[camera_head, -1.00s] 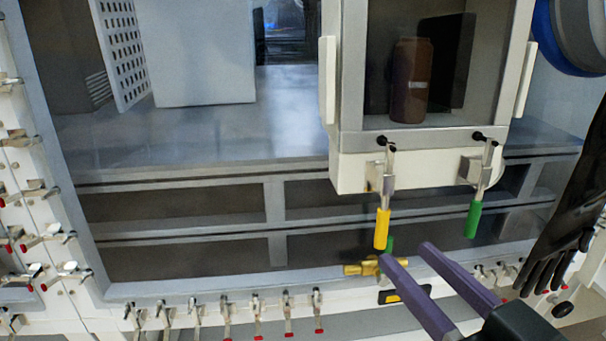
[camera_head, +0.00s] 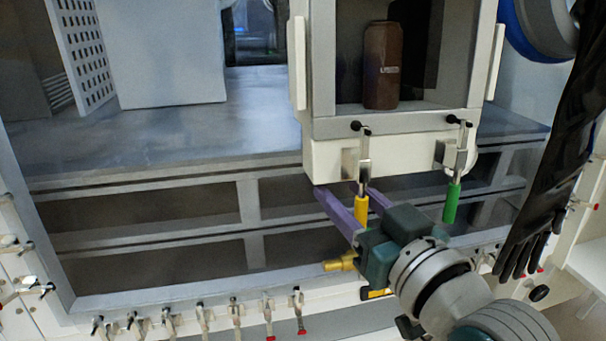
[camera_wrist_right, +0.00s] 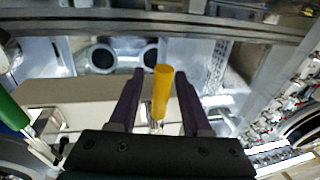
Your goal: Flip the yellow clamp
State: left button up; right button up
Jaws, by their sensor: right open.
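The yellow clamp (camera_head: 361,209) hangs with its handle down on the front of the white box below its window. In the right wrist view its yellow handle (camera_wrist_right: 161,92) stands between the two purple fingers. My right gripper (camera_head: 345,190) is open, with its fingers on either side of the handle; a gap shows on each side of it in the right wrist view (camera_wrist_right: 160,85). The clamp's metal base is partly hidden behind the gripper in the right wrist view. My left gripper is in no view.
A green-handled clamp (camera_head: 452,203) hangs to the right of the yellow one. A brown bottle (camera_head: 382,65) stands inside the box window. A brass fitting (camera_head: 341,262) sits below the gripper. A black glove (camera_head: 540,205) hangs at the right.

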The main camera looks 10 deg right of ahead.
jog(key=shift+c, duration=0.3)
grip_shut()
dwell(1.1)
